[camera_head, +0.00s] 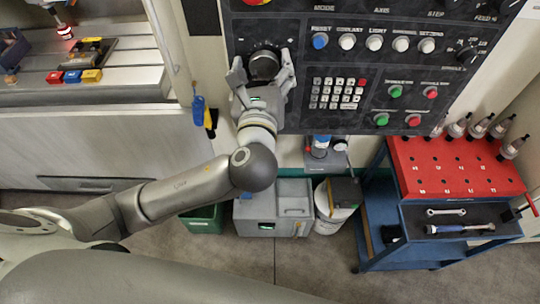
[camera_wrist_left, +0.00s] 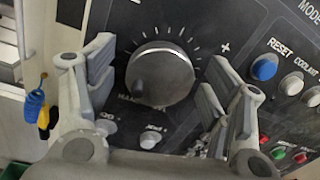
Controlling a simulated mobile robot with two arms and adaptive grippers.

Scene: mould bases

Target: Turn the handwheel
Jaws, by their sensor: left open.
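The handwheel (camera_head: 264,66) is a dark round knob on the upper left of the black control panel. The left wrist view shows it as a dark disc (camera_wrist_left: 160,73) with a ring of tick marks and a plus sign at its right. My left gripper (camera_head: 262,62) is in front of the panel, its fingers open on either side of the handwheel. In the left wrist view the fingers (camera_wrist_left: 157,65) stand apart from the knob, with gaps showing on both sides. My right gripper is not in view.
The control panel (camera_head: 345,65) has a row of buttons beginning with a blue one (camera_head: 320,40), and a keypad (camera_head: 336,93). A blue cart (camera_head: 375,215) with a red top stands at right.

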